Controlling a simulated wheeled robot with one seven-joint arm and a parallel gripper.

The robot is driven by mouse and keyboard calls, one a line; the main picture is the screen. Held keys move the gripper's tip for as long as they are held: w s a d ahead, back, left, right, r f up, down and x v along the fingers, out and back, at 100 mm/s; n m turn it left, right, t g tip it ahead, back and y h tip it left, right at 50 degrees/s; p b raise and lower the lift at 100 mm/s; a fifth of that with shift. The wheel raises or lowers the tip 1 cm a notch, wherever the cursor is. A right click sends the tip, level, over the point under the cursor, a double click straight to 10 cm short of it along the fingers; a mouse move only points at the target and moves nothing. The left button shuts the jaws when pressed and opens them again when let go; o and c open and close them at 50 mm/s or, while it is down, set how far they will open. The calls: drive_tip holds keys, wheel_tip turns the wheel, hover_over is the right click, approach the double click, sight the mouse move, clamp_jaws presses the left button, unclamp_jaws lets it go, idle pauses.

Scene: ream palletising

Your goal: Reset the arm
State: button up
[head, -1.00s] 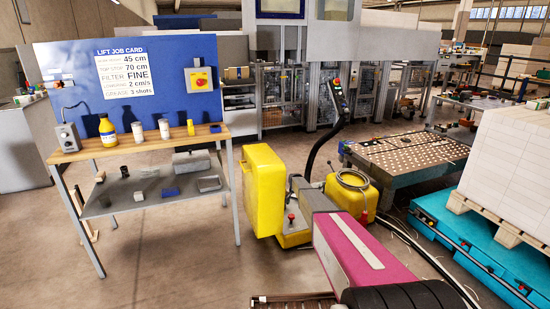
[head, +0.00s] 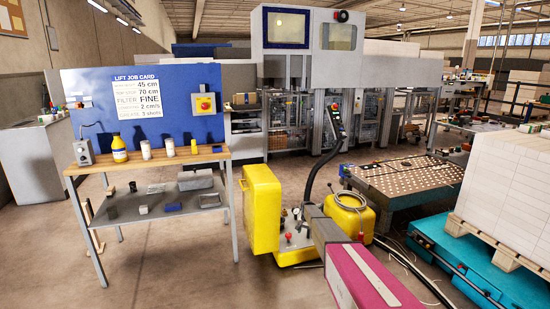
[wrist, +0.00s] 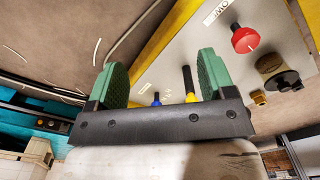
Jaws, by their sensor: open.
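My gripper (wrist: 162,68) shows in the wrist view with its two green-padded fingers wide apart and nothing between the pads. Behind them is a light grey panel (wrist: 190,50) with a yellow edge, a red knob (wrist: 245,38), a dark knob (wrist: 283,80), and small blue-tipped and yellow-based posts seen between the fingers. In the head view my magenta arm link (head: 372,280) reaches in from the lower right towards the yellow lift unit (head: 262,207). The gripper itself is hard to make out there. I cannot tell whether it touches the panel.
A workbench (head: 150,161) with bottles and a blue job-card board (head: 140,105) stands at left. A perforated table (head: 405,180) and a teal pallet base (head: 470,262) with white stacks (head: 510,190) are at right. Cables lie on the floor. Open floor is at front left.

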drive_tip(key=s+r+n, duration=0.1)
drive_tip(key=s+r, duration=0.7)
drive_tip(key=s, duration=1)
drive_tip(key=s+r+n, duration=0.2)
drive_tip(key=s+r, duration=0.6)
drive_tip(key=s, duration=1.1)
drive_tip(key=s+r+n, duration=0.2)
drive_tip(key=s+r, duration=0.6)
drive_tip(key=s, duration=1)
drive_tip(key=shift+s+r, duration=0.2)
drive_tip(key=shift+s, duration=0.15)
